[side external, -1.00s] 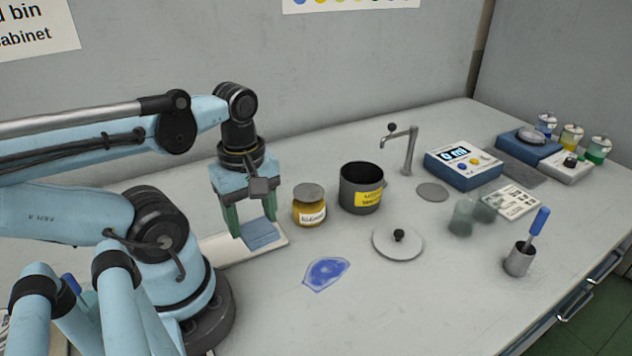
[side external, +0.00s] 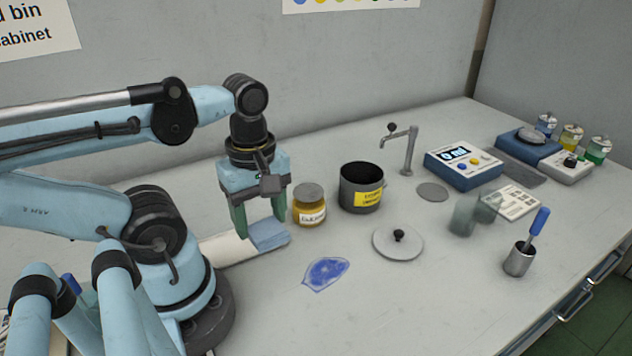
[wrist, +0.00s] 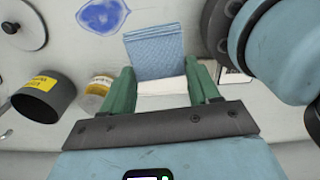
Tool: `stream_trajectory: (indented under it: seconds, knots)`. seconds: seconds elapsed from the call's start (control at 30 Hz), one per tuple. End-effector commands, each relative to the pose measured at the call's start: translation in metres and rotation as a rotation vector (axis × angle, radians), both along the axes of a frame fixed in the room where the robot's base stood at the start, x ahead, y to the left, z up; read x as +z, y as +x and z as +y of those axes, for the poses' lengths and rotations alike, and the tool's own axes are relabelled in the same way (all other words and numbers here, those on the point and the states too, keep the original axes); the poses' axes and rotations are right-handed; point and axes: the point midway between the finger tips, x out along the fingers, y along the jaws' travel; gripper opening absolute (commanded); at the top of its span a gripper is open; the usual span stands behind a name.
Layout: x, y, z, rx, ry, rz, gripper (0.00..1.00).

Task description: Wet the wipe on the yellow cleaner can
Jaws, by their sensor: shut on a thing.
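My gripper (side external: 259,228) is shut on the blue folded wipe (side external: 269,236), which juts out past the green fingertips. In the wrist view the wipe (wrist: 156,52) lies between and beyond the fingers (wrist: 160,80). It is at the right end of a white tray (side external: 225,250); I cannot tell whether it is clear of the tray. The yellow cleaner can (side external: 310,209), an amber jar with a grey top and white label, stands upright just right of my gripper. It also shows in the wrist view (wrist: 98,88), left of my fingers, apart from the wipe.
A dark pot (side external: 350,195) with a yellow label stands right of the can. A blue spill (side external: 326,273) and a round lid (side external: 398,243) lie in front. A tap (side external: 410,150), a blue device (side external: 463,166) and a metal cup (side external: 519,260) are farther right.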

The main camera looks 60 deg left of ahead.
Motion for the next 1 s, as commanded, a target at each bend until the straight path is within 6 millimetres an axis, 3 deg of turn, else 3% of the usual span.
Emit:
stream_trajectory:
  seconds: [0.17,0.37,0.67,1.0]
  knots:
    - [0.008,0.010,0.006,0.003,0.000,0.000,0.36]
    - [0.024,0.039,0.024,0.005,0.000,-0.001,0.36]
    - [0.037,0.089,0.065,0.005,0.000,-0.001,0.36]
    - [0.032,0.132,0.112,0.002,0.000,-0.001,0.36]
